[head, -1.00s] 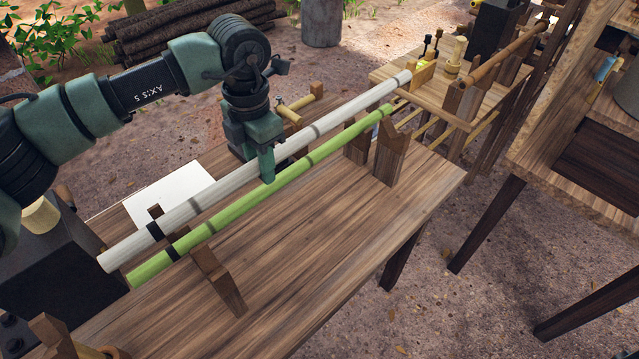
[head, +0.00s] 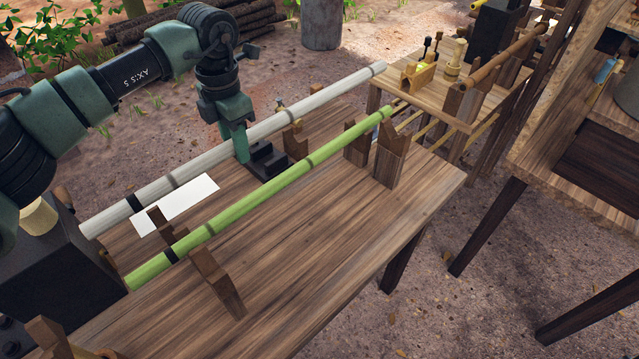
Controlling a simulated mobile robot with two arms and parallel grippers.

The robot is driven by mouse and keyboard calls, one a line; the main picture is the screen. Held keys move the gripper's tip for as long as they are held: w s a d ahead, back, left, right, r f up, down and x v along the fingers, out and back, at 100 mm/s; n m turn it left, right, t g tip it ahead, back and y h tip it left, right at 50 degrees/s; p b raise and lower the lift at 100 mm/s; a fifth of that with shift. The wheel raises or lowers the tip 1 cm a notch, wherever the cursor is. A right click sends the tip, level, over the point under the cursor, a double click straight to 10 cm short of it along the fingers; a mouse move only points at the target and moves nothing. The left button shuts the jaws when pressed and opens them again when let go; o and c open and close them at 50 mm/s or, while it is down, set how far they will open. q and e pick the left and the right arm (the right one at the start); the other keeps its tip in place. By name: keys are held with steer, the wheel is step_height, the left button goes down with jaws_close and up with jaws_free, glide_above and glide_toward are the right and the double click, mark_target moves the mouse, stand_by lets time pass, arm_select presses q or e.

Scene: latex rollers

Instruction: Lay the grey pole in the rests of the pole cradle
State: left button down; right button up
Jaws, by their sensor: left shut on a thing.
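The grey pole (head: 320,101) is a long pale pole with dark bands, running from lower left to upper right in the head view. My left gripper (head: 241,146) is shut on it near its middle. The pole cradle has notched wooden rests, at the near left (head: 218,280) and the far right (head: 390,163). A green pole (head: 270,181) lies across these rests, parallel to the grey pole. The grey pole is on the far side of the green one, apart from it. I cannot tell its exact height above the table. My right gripper is not in view.
A side table (head: 455,103) with small items stands beyond the poles' right ends. The near table top is clear.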

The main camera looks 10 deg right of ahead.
arm_select(q)
steer(key=w+a+p, duration=0.1)
steer(key=w+a, duration=0.4)
steer(key=w, duration=0.2)
steer(key=shift+w+a+p, duration=0.2)
steer(key=shift+w+p, duration=0.05)
steer(key=shift+p, duration=0.05)
stand_by(0.3)
stand_by(0.4)
steer(key=shift+f, duration=0.1)
steer(key=shift+f+b, duration=4.45)
steer(key=shift+f, duration=3.45)
steer(key=shift+f+b, duration=0.95)
steer(key=shift+f, duration=0.4)
